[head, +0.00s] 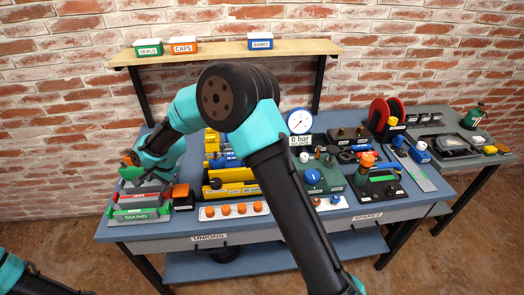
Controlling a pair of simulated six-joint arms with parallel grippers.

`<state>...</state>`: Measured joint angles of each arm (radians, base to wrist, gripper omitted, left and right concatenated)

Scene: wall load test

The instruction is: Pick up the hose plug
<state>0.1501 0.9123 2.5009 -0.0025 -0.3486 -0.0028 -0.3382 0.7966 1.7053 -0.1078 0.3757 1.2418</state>
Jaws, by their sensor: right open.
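I cannot make out for certain which small part is the hose plug. My right arm reaches across the middle of the head view, and its gripper (133,163) hangs over the left end of the bench, above the tray labelled SOUND (137,216) and the red-fronted tray behind it (133,195). The jaws are open. A small orange and green patch shows at the jaws, and I cannot tell what it is. My left gripper is out of view; only a piece of that arm shows at the lower left corner.
My right arm hides part of the bench (280,229). Orange caps sit on a white strip (250,208). A yellow block (236,189), pressure gauge (299,122), green unit with blue knob (313,178) and red reel (380,113) stand there. A shelf (220,50) holds labelled boxes.

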